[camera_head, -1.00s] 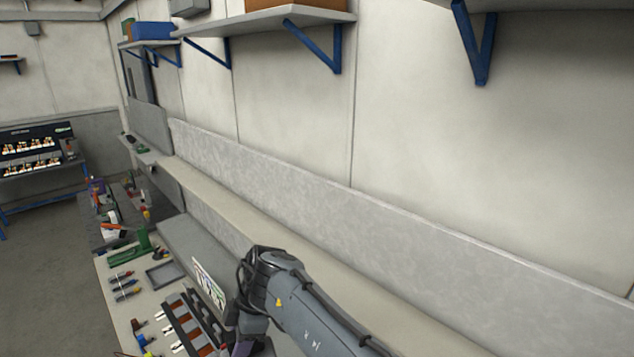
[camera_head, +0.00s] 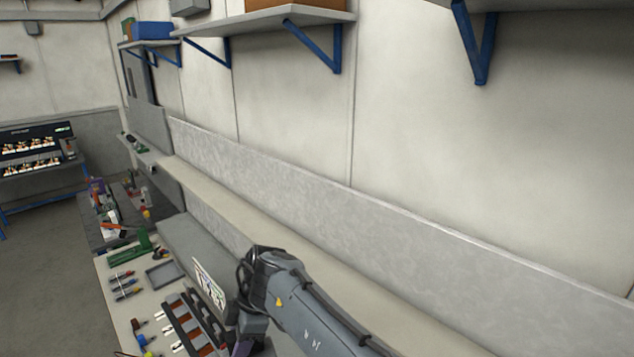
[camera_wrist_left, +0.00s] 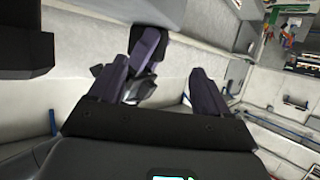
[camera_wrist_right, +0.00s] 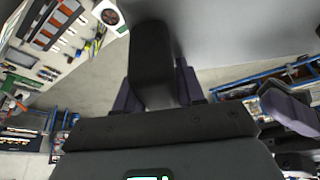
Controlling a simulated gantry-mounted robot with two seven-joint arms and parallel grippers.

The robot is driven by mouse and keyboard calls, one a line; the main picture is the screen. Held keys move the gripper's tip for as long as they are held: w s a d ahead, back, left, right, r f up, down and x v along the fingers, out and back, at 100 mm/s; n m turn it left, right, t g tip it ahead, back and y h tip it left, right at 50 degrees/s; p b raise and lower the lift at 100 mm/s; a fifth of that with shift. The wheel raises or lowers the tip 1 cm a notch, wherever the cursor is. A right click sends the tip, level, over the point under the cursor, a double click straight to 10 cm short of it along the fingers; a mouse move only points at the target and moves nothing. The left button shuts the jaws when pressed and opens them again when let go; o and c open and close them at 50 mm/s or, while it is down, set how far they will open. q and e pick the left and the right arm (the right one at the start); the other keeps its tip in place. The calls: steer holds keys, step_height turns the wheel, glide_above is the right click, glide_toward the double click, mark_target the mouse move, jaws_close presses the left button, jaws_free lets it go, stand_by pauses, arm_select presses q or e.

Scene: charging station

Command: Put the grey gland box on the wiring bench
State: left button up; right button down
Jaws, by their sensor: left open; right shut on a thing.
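In the right wrist view my right gripper (camera_wrist_right: 157,95) is shut on a dark, block-shaped thing (camera_wrist_right: 152,60), which I take to be the grey gland box; it looks nearly black in shade. In the head view my right wrist hangs over the near part of the wiring bench (camera_head: 116,312); only a sliver of the gripper (camera_head: 243,349) shows at the bottom edge, and the box cannot be made out. My left gripper (camera_wrist_left: 155,88) is open and empty in the left wrist view; past its fingers, other dark gripper parts show.
A grey tray (camera_head: 165,273), several screwdrivers (camera_head: 124,286), a green tool (camera_head: 138,246) and a divided rack (camera_head: 188,322) crowd the bench. A printed sheet (camera_head: 209,284) stands behind. A long ledge (camera_head: 290,255) runs along the wall. Shelves (camera_head: 270,20) hang above.

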arm_select(q)
steer(key=s+d+r+m+g+h, duration=0.1)
steer(key=d+r+m+h, duration=0.5)
steer(key=d+r, duration=0.4)
steer(key=shift+s+d+h, duration=0.35)
steer(key=shift+d+h, duration=0.55)
steer(key=shift+d, duration=0.25)
